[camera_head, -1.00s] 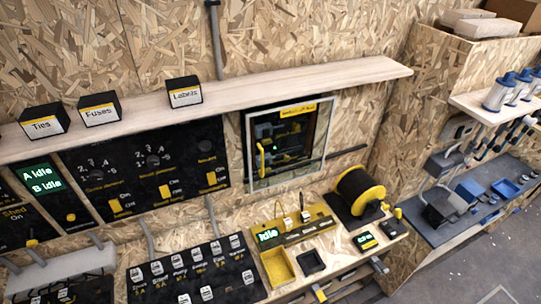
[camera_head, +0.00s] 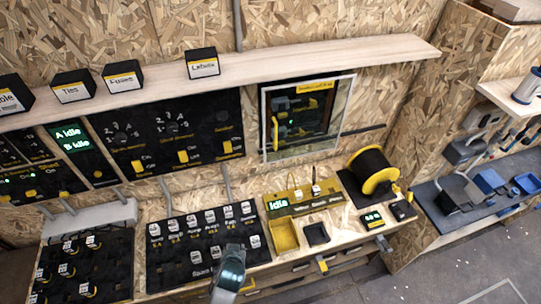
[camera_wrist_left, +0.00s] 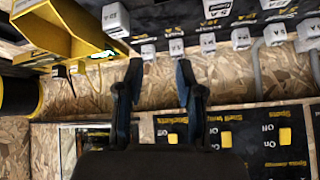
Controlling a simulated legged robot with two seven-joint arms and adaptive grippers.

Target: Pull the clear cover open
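The clear cover (camera_head: 341,108) is a see-through, pale-edged panel on the wall under the shelf, over a dark recess with black and yellow parts. It looks shut, flat against the wall. A yellow upright handle (camera_head: 276,133) is at its left side. In the left wrist view, which is upside down, part of its pale frame (camera_wrist_left: 62,150) shows at the lower left. My left gripper (camera_wrist_left: 158,75) is open and empty, with its two dark fingers apart. It is clear of the cover. A grey-teal part of my arm shows at the bottom of the head view. My right gripper is not in view.
A wooden shelf (camera_head: 300,62) with labelled black boxes runs above the cover. Below are a fuse board (camera_head: 190,262), a yellow tray (camera_head: 284,236) and a black-and-yellow cable reel (camera_head: 372,172). A switch panel (camera_head: 215,120) is left of the cover. The wall before the cover looks free.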

